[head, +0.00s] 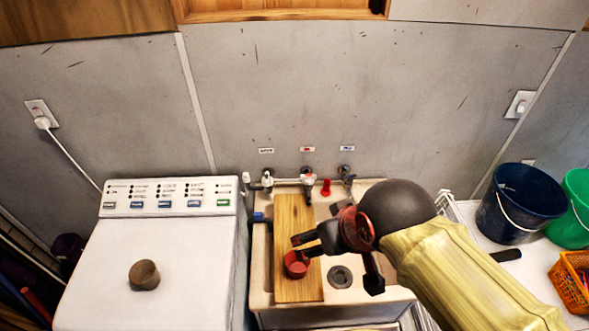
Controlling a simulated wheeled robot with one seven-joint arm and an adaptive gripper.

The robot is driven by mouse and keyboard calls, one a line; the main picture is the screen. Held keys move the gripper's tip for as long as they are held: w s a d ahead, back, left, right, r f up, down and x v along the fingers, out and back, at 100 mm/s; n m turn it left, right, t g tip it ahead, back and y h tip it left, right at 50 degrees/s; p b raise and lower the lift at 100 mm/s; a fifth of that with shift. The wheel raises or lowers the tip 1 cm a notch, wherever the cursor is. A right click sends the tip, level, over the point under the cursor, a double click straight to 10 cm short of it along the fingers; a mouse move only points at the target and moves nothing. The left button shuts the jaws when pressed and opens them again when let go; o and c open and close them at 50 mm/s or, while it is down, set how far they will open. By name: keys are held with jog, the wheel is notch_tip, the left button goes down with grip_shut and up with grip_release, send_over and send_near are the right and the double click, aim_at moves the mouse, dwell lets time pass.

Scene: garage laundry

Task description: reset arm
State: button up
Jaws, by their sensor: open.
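My arm reaches in from the lower right over the sink (372,312). My gripper (300,244) is open, with its fingers pointing left above a wooden board (286,215) that lies across the left part of the sink. A small red round container (297,264) is on the board, right by the fingertips. From this view I cannot tell whether the fingers touch it. My wrist and arm hide part of the sink's right side.
A white washing machine (190,262) with a brown round object (144,275) on top stands to the left. Taps (308,180) line the wall behind the sink. At right are a dark blue bucket (518,205), a green bucket (577,208) and an orange basket (572,283).

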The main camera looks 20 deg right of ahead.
notch_tip(320, 180, down, 12)
jog(key=b, duration=1.1)
